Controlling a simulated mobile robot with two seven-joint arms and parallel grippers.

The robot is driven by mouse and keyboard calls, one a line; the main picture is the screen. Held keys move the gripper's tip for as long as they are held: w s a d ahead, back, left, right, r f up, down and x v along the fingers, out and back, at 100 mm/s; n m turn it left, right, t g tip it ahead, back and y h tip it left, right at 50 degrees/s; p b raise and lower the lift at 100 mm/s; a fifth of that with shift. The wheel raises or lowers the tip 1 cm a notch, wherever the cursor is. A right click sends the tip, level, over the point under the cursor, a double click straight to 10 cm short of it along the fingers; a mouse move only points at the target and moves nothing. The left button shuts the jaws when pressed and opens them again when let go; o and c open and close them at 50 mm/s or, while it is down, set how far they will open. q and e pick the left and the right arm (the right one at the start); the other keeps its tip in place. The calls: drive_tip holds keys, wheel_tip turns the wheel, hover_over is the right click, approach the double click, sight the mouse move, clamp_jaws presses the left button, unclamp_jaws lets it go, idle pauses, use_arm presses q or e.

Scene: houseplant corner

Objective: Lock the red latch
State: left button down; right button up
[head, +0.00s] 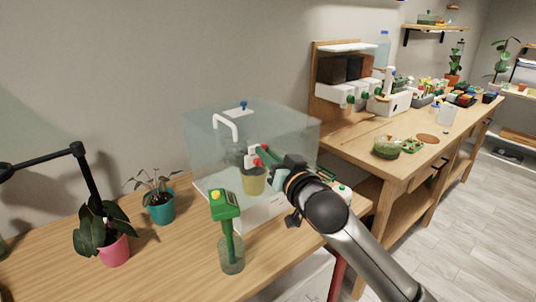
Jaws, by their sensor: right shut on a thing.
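A clear box (210,135) stands on the wooden table, with a white handle (226,122) on top. On its front is a small white fitting (250,155) with the red latch (257,162) beside it. My right gripper (268,158) reaches in from the lower right and is shut at the latch, with its fingertips over the red part. The fingers hide part of the latch, so I cannot tell its exact angle. My left gripper is not in view.
A yellow pot (253,181) shows behind the clear front. A green-headed tool (225,205) stands in a glass (231,258) before the box. A teal pot (160,208), a pink pot (114,250) and a black lamp (85,165) stand left. The front table middle is clear.

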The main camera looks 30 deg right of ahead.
clamp_jaws()
drive_tip(key=n, duration=0.1)
drive_tip(key=a+n+p, duration=0.1)
drive_tip(key=n, duration=0.1)
drive_tip(key=shift+t, duration=0.3)
drive_tip(key=o, duration=0.7)
unclamp_jaws()
